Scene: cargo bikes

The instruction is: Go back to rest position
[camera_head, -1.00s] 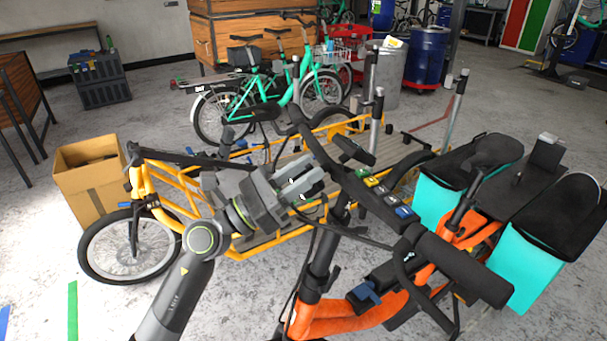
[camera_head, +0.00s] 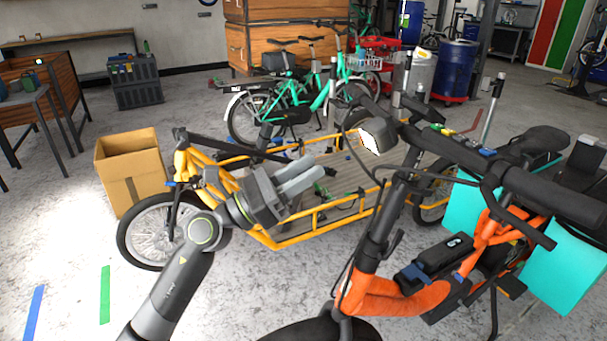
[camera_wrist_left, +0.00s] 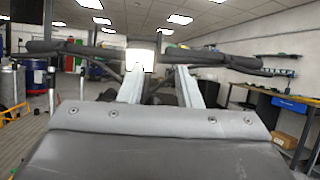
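My left gripper (camera_head: 305,176) is in front of the orange bike's handlebar, left of its stem, in the head view. Its two pale fingers stand apart with nothing seen between them. In the left wrist view the fingers (camera_wrist_left: 160,88) also show a gap, with a handlebar and a white lamp (camera_wrist_left: 140,55) beyond them. The orange bike (camera_head: 400,295) stands close on the right, with its black handlebar (camera_head: 550,195) and lit headlight (camera_head: 375,137) near the gripper. My right gripper is not in view.
A yellow cargo bike (camera_head: 290,240) with a flat bed stands behind the gripper. A cardboard box (camera_head: 135,180) is at the left, and teal bikes (camera_head: 325,90) stand behind. Open floor lies at the lower left, with green tape (camera_head: 104,295) and blue tape (camera_head: 34,310).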

